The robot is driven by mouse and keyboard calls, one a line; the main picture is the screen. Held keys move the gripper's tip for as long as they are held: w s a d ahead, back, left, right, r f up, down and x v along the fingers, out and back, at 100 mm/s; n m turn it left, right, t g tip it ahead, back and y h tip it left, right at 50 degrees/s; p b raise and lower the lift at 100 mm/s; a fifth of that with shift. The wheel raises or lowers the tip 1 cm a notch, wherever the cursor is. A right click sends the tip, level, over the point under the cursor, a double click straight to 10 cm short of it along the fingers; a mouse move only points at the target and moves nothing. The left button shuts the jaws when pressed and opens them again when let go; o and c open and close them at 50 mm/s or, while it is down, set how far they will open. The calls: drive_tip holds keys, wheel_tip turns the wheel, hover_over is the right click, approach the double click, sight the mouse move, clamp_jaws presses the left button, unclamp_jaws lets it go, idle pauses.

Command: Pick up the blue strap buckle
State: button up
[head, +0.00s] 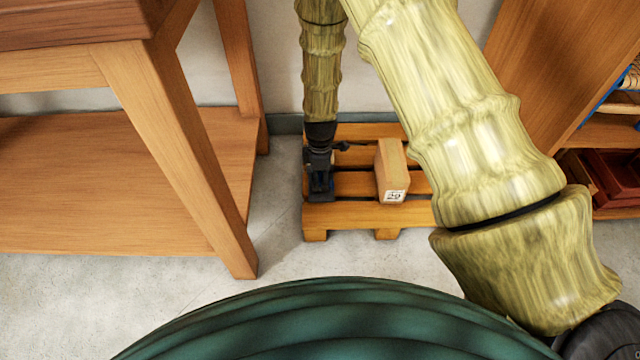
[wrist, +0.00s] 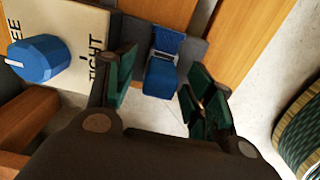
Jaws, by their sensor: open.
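The blue strap buckle (wrist: 161,77) shows in the wrist view, just beyond and between my fingertips, with a blue upper part and a small metallic bit at its middle. A dark grey band lies behind it. My gripper (wrist: 160,92) is open, with one green-padded finger on each side of the buckle's line. I see no finger clearly touching it.
A cream panel with lettering and a blue knob (wrist: 40,58) is left of the gripper in the wrist view. A cardboard box (head: 391,172) stands on the pallet, close right of my gripper. A wooden table (head: 180,150) is at left and a shelf unit (head: 600,132) at right.

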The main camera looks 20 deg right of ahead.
clamp_jaws()
idle(0.3)
